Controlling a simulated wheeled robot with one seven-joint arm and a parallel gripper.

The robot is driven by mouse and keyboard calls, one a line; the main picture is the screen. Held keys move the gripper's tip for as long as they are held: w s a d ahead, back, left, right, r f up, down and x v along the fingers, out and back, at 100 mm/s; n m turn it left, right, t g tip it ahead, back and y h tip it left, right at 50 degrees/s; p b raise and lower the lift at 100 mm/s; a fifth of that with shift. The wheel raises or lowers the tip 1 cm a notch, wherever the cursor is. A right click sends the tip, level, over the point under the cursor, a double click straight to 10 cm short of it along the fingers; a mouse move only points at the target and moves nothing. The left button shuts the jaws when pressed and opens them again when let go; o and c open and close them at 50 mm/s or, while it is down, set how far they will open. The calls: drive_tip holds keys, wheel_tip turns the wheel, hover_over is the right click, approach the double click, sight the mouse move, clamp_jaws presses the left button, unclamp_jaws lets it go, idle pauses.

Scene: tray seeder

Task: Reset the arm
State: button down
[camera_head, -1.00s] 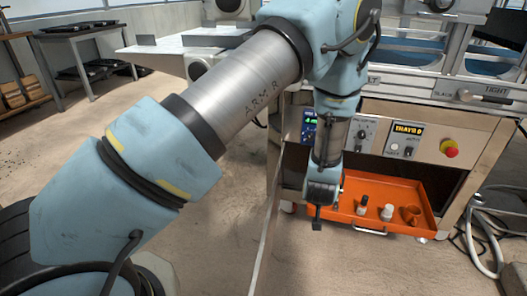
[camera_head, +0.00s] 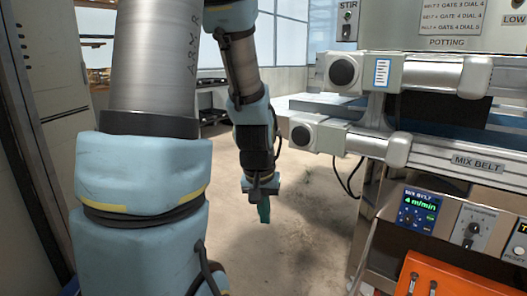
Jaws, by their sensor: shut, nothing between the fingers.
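My arm, pale blue and grey, rises at the left of the head view and bends down again near the middle. My gripper (camera_head: 263,205) hangs at its end, pointing down over bare floor, to the left of the seeder machine and apart from it. It is small in the picture and looks shut, with nothing visibly held. A teal piece shows at its tip, too small to make out well.
The seeder's belt housing (camera_head: 430,75) and control panel (camera_head: 440,225) fill the right side. An orange drawer (camera_head: 440,278) shows at the lower right. A tall grey cabinet (camera_head: 30,130) stands close at the left. The floor (camera_head: 310,230) around my gripper is clear.

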drive_tip(key=s+a+r+n, duration=0.1)
drive_tip(key=s+a+r, duration=0.2)
drive_tip(key=s+a, duration=0.35)
wheel_tip(320, 180, up, 25)
drive_tip(key=w+p, duration=0.2)
drive_tip(key=p, duration=2.4)
drive_tip(key=shift+a+r+g+y, duration=0.15)
drive_tip(key=shift+a+g+y, duration=0.1)
drive_tip(key=shift+g+y, duration=0.15)
